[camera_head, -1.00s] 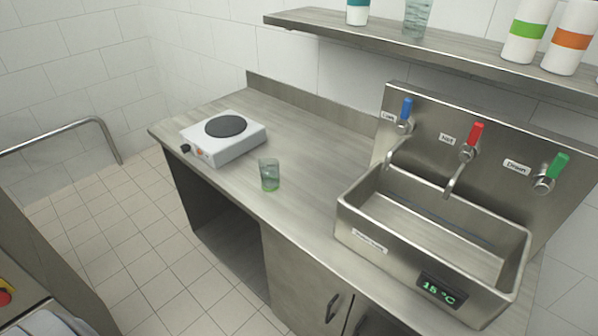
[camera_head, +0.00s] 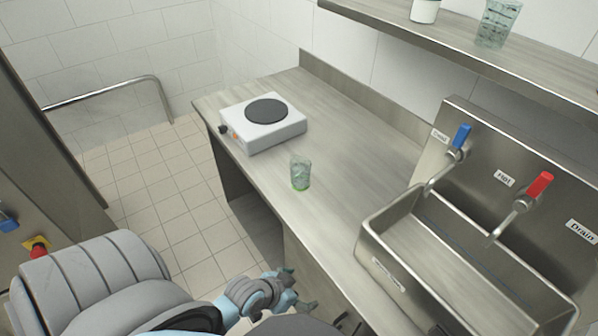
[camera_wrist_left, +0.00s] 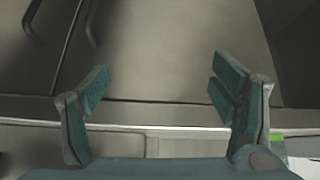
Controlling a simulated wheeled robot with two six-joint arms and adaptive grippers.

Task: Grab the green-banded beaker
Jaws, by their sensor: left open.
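The green-banded beaker (camera_head: 300,173) is a clear glass with a green band at its base. It stands upright on the steel counter (camera_head: 345,205), in front of the hot plate. My left gripper (camera_head: 299,289) is open and empty, below the beaker in the head view and apart from it, by the counter's front edge. In the left wrist view its two green fingers (camera_wrist_left: 163,98) are wide apart, with cabinet fronts and handles beyond them. A small green patch shows at that view's right edge; I cannot tell what it is. My right gripper is not in view.
A white hot plate (camera_head: 264,124) stands behind the beaker. A steel sink (camera_head: 400,262) with blue (camera_head: 462,135) and red (camera_head: 540,184) tap levers is at the right. A shelf (camera_head: 480,66) above holds another glass (camera_head: 498,24) and a white bottle (camera_head: 425,11). The counter around the beaker is clear.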

